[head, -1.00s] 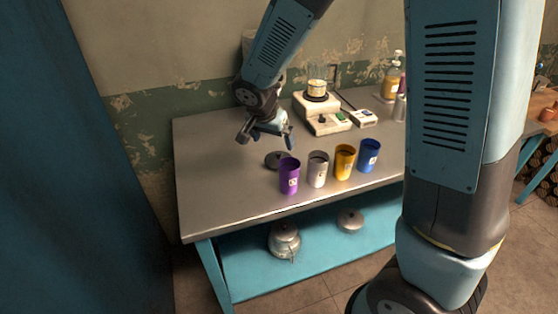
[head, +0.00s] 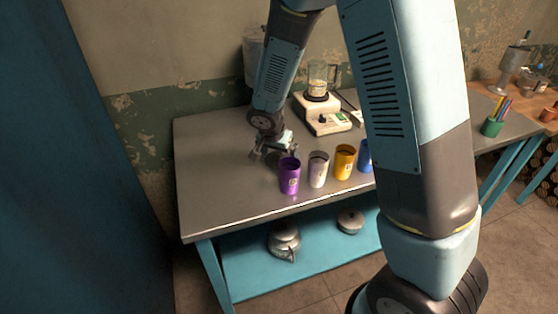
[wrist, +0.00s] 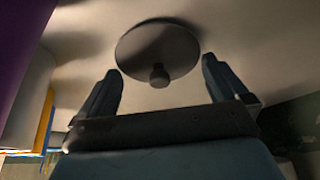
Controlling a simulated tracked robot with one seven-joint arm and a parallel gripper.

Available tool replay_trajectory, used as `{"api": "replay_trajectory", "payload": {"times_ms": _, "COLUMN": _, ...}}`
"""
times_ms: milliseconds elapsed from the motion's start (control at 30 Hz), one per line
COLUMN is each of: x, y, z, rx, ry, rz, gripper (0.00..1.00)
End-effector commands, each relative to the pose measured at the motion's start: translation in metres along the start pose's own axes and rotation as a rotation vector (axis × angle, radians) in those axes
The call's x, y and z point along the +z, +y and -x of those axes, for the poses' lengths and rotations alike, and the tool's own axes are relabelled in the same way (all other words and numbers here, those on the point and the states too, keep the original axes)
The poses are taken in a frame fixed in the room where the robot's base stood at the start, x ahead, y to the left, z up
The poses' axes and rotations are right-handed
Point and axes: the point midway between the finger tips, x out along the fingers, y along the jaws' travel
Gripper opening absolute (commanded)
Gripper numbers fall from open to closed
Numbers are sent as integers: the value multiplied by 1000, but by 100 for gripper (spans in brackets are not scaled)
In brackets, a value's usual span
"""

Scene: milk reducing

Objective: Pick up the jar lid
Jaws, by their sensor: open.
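The jar lid (wrist: 150,42) is a dark grey round disc with a small knob, lying on the metal table. In the wrist view it is just ahead of my gripper (wrist: 161,68); its knob points toward the gap between the fingers. The fingers stand apart on either side, with nothing held. In the head view my gripper (head: 273,153) is low over the table, behind and left of the purple cup (head: 289,177). There the gripper and the cup largely hide the lid.
A grey cup (head: 318,170), a yellow cup (head: 344,163) and a blue cup (head: 365,156), partly hidden by my arm, stand right of the purple one. A white heater (head: 322,116) with a glass jug is behind. The table's left side is clear.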

Motion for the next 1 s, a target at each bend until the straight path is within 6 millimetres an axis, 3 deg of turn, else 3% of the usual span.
{"api": "replay_trajectory", "payload": {"times_ms": 233, "x": 0, "y": 0, "z": -1, "rx": -1, "ry": 0, "rz": 0, "gripper": 100}}
{"api": "replay_trajectory", "payload": {"times_ms": 600, "x": 0, "y": 0, "z": -1, "rx": -1, "ry": 0, "rz": 0, "gripper": 66}}
{"api": "replay_trajectory", "payload": {"times_ms": 1000, "x": -4, "y": -1, "z": 8, "rx": -3, "ry": 2, "rz": -1, "gripper": 66}}
